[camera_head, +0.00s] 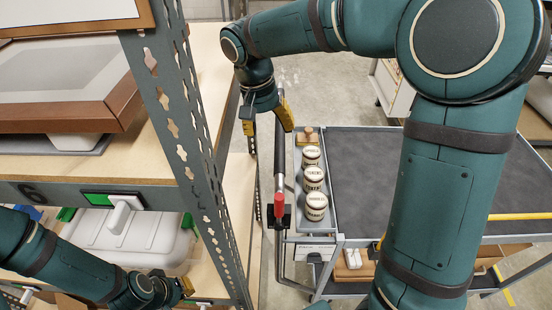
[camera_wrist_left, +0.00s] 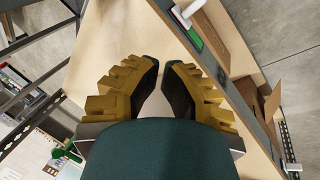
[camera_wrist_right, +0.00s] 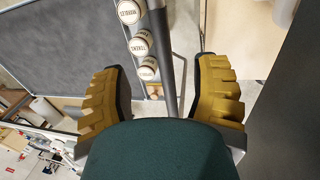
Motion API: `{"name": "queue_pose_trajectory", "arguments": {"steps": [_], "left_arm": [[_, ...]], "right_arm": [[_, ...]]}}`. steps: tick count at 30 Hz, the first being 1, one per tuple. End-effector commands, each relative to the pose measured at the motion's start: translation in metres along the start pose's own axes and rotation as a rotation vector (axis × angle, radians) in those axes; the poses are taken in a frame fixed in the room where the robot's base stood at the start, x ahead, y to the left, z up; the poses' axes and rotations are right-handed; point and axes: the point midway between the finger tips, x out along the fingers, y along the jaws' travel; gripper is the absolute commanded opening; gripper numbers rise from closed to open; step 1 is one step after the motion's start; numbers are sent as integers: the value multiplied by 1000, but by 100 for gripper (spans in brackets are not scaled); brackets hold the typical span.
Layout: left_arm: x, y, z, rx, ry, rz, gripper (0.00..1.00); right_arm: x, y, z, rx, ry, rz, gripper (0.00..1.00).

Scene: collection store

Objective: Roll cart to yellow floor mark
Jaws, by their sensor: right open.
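The cart has a dark grey top (camera_head: 365,170) and stands right of the shelf in the head view. Its dark handle bar (camera_head: 280,150) runs along its left side, with a red-topped lever (camera_head: 279,206) at the near end. My right gripper (camera_head: 266,118) is open above the bar. In the right wrist view the bar (camera_wrist_right: 165,60) lies between the spread fingers, not clamped. My left gripper (camera_head: 186,288) is low by the shelf, its fingertips together and empty in the left wrist view (camera_wrist_left: 162,64). A yellow stripe (camera_head: 504,287) shows on the floor at lower right, partly hidden by the cart.
Several lidded jars (camera_head: 315,205) stand in a side tray on the cart. The shelf's perforated upright (camera_head: 185,130) is close to the left of the handle. A white bin (camera_head: 135,240) sits on a lower shelf. Bare concrete floor (camera_head: 315,85) lies beyond the cart.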

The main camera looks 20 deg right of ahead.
Motion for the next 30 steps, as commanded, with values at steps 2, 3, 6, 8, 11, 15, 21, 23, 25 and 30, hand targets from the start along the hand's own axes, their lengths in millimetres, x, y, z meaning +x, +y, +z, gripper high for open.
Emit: {"name": "queue_pose_trajectory", "arguments": {"steps": [2,3,6,8,11,15,21,23,25,30], "left_arm": [[3,-1,1,1,-2,0,0],[5,-2,2,1,-3,0,0],[8,-3,3,2,-6,1,0],[9,-4,4,3,-7,1,0],[12,-4,5,3,-11,1,0],[15,-6,7,4,-14,1,0],[17,-6,8,5,-17,2,0],[17,-6,8,5,-17,2,0],[17,-6,9,5,-17,2,0],[17,-6,9,5,-18,2,0]], "right_arm": [[17,0,1,0,-4,3,61],[24,0,0,0,-4,3,61],[45,0,0,-1,-3,3,61],[57,0,0,0,-4,3,61],[76,0,1,-1,-5,3,61],[99,0,1,-1,-3,2,61],[118,0,0,-1,-2,1,61],[121,0,0,-1,-2,0,61],[122,0,0,-1,-1,0,61],[123,0,0,-1,-1,0,61]]}}
